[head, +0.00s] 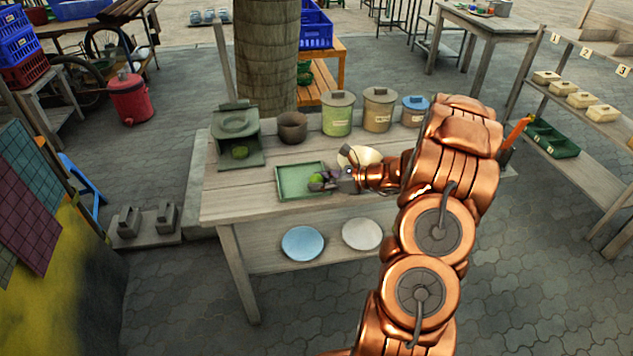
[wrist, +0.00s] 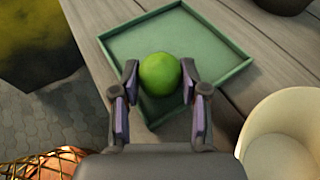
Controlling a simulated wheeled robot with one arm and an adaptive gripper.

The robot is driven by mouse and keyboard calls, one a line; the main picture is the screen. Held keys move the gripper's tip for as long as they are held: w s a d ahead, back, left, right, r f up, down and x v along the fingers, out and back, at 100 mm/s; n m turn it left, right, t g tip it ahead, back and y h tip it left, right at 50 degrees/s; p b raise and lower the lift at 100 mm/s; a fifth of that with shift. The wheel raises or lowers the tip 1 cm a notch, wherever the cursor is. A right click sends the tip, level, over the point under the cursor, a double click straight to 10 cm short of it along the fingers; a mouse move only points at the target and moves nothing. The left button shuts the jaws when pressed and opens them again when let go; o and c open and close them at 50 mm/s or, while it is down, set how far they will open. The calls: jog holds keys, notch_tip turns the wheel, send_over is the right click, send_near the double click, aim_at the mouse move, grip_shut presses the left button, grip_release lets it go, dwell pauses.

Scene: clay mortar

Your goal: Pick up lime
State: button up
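The lime (wrist: 159,74) is a round green fruit. In the wrist view it sits between the two fingertips of my gripper (wrist: 160,78), and both fingers look to touch its sides. It also shows in the head view (head: 315,179), partly hidden by my gripper (head: 328,181), over the right part of the green tray (head: 284,181). The tray's rim shows in the wrist view (wrist: 226,75). I cannot tell whether the lime is clear of the tray floor.
A pale bowl (wrist: 284,136) stands close to the tray's right. Behind are a dark bowl (head: 292,128) and lidded canisters (head: 337,118). Plates (head: 303,243) lie on the lower shelf.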

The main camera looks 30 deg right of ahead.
jog(key=c, duration=0.4)
jog(key=shift+r, duration=0.1)
jog(key=shift+r, duration=0.55)
jog(key=shift+s+d+r+b, duration=0.1)
jog(key=shift+s+r+b, duration=0.15)
jog(key=shift+r, duration=0.35)
jog(key=shift+s+d+r+b, duration=0.1)
jog(key=shift+s+r, duration=0.1)
jog(key=shift+r, duration=0.35)
jog(key=s+d+r+b, duration=0.1)
jog(key=s+d, duration=0.1)
jog(key=s, duration=1.3)
jog(key=shift+d+r, duration=0.2)
jog(key=shift+d, duration=0.1)
notch_tip(320, 180, up, 12)
jog(key=m+t+h+p, duration=0.1)
jog(key=p, duration=0.3)
send_over(323, 181)
jog(key=w+a, duration=0.3)
jog(key=a, duration=0.6)
jog(key=w+a+r+m+h+p, duration=0.1)
jog(key=w+a+r+p, duration=0.1)
jog(key=a+r, duration=0.3)
jog(key=w+a+r+m+t+h+p, duration=0.1)
jog(key=w+a+r+p, duration=0.1)
jog(key=a, duration=0.9)
notch_tip(323, 181, up, 3)
jog(key=shift+w+f+m+h, duration=0.1)
jog(key=shift+w+m+h, duration=0.2)
jog(key=shift+w, duration=0.6)
